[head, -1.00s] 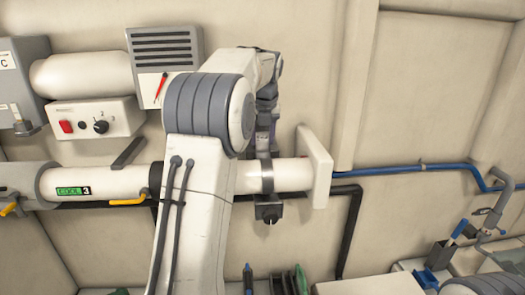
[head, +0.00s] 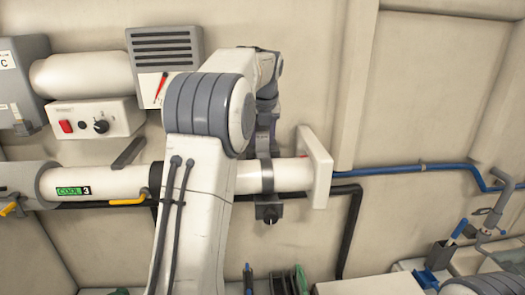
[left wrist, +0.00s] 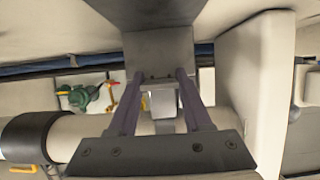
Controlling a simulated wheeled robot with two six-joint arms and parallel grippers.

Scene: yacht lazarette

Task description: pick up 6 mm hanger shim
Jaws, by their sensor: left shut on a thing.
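My left gripper (head: 266,143) reaches down at the white pipe, partly behind my own arm in the head view. In the left wrist view its two purple-grey fingers (left wrist: 158,76) close on a grey piece (left wrist: 160,52) at their tips. This piece appears to be the 6 mm hanger shim, but its full outline is hard to tell. In the head view the shim cannot be made out. A dark band (head: 267,176) wraps the pipe just below the fingers, with a small dark clamp block (head: 268,213) under it. My right gripper is not in view.
The white pipe (head: 286,175) runs sideways along the wall and ends at a white square plate (head: 316,168), close right of the gripper. A blue hose (head: 400,171) and a black hose run beyond it. A control box (head: 98,118) and vent are at upper left.

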